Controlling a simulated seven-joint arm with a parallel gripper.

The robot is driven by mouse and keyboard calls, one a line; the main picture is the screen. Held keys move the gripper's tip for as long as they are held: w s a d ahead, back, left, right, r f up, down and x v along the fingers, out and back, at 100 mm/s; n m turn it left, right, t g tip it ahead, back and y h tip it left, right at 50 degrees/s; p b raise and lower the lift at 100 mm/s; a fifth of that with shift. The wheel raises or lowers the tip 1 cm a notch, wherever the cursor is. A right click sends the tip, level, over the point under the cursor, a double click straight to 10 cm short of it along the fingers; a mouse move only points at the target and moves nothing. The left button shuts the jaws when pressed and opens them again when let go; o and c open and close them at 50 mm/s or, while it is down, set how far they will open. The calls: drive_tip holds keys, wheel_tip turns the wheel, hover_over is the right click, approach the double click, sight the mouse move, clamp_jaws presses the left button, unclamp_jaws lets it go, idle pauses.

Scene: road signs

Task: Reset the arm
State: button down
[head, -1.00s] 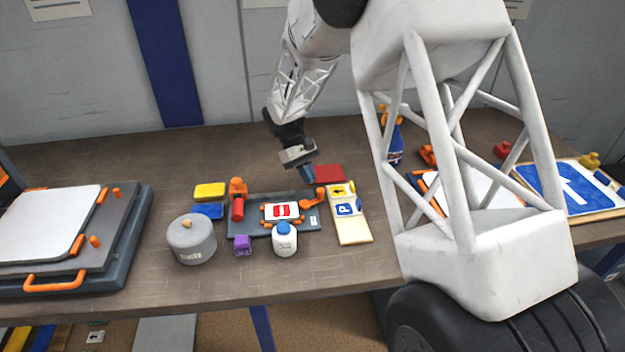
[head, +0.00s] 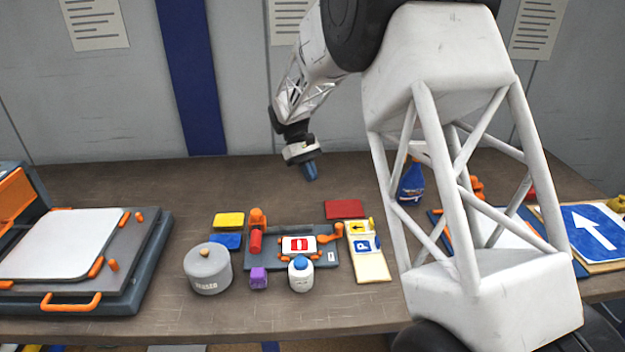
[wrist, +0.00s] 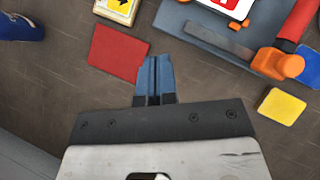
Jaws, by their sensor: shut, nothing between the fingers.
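My gripper (head: 311,177) hangs above the back of the workbench, with its blue fingers shut and empty. In the wrist view the blue fingertips (wrist: 155,62) lie together over bare brown bench, beside the red block. The red block (head: 344,209) lies flat behind the small grey tray with the sign, and it also shows in the wrist view (wrist: 117,53). My gripper is apart from everything on the bench.
The grey tray (head: 335,261) holds a small red-and-white sign (head: 299,246). Around it are a grey pot (head: 208,270), a white bottle (head: 300,277), a purple block (head: 258,278), yellow (head: 229,219) and blue (head: 226,241) blocks, and a cream board (head: 371,268). The bench back left is clear.

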idle(0.3)
drive_tip(key=s+d+r+m+t+y, duration=0.1)
drive_tip(key=s+d+r, duration=0.25)
drive_tip(key=s, duration=0.35)
drive_tip(key=s+d+r+m+t+y, duration=0.1)
drive_tip(key=s+d+r+t, duration=0.1)
drive_tip(key=s+r, duration=0.4)
drive_tip(key=s+d+r+m+t+y, duration=0.1)
drive_tip(key=s+d+r, duration=0.2)
drive_tip(key=s, duration=0.5)
drive_tip(key=s+d+m+t, duration=0.1)
drive_tip(key=s+d+t, duration=0.1)
drive_tip(key=s, duration=1)
drive_tip(key=s+d+f+m+t, duration=0.1)
drive_tip(key=s+d+m+t, duration=0.1)
drive_tip(key=s, duration=1)
drive_tip(key=shift+d+f+t+y, duration=0.25)
drive_tip(key=shift+t+y, duration=0.15)
drive_tip(key=shift+t, duration=0.2)
